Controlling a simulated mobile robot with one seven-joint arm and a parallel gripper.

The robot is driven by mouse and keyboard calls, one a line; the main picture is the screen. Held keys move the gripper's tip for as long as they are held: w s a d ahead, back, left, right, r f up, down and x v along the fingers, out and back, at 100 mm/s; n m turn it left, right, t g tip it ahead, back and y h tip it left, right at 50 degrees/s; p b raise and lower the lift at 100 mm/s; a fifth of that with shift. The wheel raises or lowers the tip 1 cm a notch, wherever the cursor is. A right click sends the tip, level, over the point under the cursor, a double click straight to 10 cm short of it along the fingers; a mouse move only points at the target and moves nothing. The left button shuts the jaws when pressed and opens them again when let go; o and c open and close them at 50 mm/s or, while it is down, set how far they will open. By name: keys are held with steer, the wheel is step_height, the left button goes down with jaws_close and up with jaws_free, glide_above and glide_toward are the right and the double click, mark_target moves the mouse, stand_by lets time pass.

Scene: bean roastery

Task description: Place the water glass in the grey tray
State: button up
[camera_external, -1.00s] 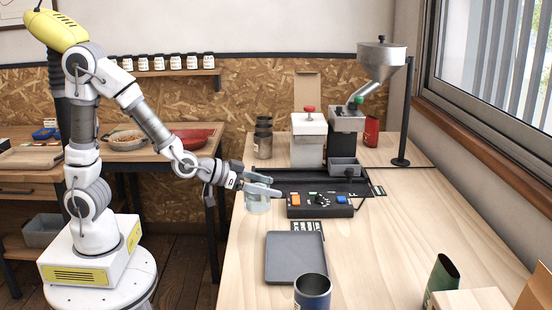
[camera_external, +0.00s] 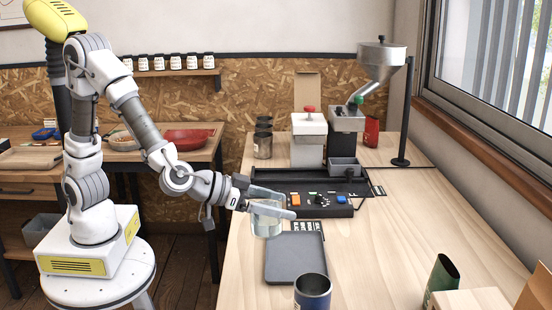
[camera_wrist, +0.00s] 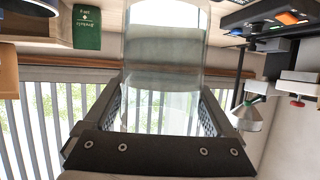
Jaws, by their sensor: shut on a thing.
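The clear water glass (camera_external: 267,226) is between the fingers of my gripper (camera_external: 281,205), which is shut on it. In the wrist view the glass (camera_wrist: 165,75) fills the space between both fingers of my gripper (camera_wrist: 165,110). In the external view it looks upright, at the left edge of the table by the tray's far left corner. I cannot tell its exact height above the table. The grey tray (camera_external: 295,260) lies flat on the table, just nearer the camera than the glass, and looks empty.
A dark blue can (camera_external: 312,293) stands at the tray's near edge. A black control panel (camera_external: 318,206) with coloured buttons lies behind the tray, close to my fingers. A green bag (camera_external: 442,275) stands at the right front. The table right of the tray is clear.

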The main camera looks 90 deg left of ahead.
steer(key=d, duration=0.3)
steer(key=b, duration=0.5)
glide_above(305, 254)
step_height(305, 254, down, 7)
steer(key=shift+d+f+b, duration=0.15)
steer(key=shift+f+b, duration=0.85)
steer(key=shift+f, duration=1.05)
steer(key=shift+f, duration=0.1)
steer(key=shift+f, duration=0.15)
steer(key=o, duration=1.6)
